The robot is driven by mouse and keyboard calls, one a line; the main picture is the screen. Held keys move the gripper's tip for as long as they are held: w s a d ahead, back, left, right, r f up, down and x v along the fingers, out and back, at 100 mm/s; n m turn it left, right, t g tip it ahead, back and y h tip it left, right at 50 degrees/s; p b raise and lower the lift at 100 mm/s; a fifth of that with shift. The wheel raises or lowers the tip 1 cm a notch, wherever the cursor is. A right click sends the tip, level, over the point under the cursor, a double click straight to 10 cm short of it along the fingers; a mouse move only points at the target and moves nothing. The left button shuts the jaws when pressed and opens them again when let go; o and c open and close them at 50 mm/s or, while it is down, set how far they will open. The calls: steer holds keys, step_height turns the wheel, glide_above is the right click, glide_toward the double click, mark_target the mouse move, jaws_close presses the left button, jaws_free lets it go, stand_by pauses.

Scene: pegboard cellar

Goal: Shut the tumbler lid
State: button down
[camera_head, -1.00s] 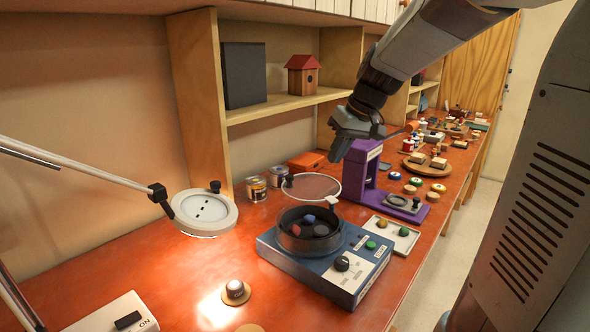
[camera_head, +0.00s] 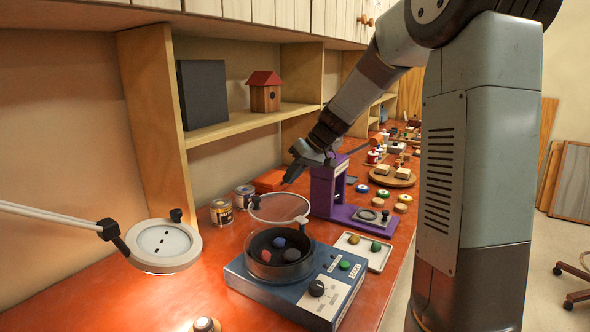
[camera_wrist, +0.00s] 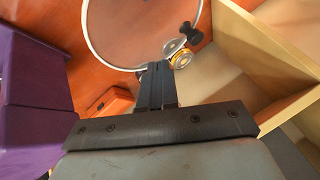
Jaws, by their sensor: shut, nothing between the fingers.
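The tumbler (camera_head: 325,294) is a blue box with a dial, buttons and a round dark drum (camera_head: 268,265). Several coloured stones lie in the drum. Its clear round lid (camera_head: 281,208) stands open, tilted up above the drum's far side, with a small black knob on its left edge. My gripper (camera_head: 288,180) is shut and empty, just behind and above the lid's upper edge in the head view. In the wrist view the closed fingers (camera_wrist: 156,72) point toward the lid's rim (camera_wrist: 104,62), and the black knob shows at upper right. I cannot tell whether they touch.
A purple press (camera_head: 322,188) stands right of the lid, close to my gripper. Behind are two tins (camera_head: 222,211), an orange box (camera_head: 270,181) and a wooden shelf (camera_head: 240,126). A ring lamp (camera_head: 162,246) hangs at left. A white tray (camera_head: 378,252) lies right of the drum.

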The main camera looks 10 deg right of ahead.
mark_target(270, 207)
steer(key=x, duration=0.4)
steer(key=shift+a+f, duration=0.25)
steer(key=shift+f, duration=0.1)
steer(key=a, duration=0.1)
steer(key=s+a, duration=0.1)
steer(key=a, duration=0.1)
steer(key=shift+f, duration=0.2)
steer(key=shift+a, duration=0.45)
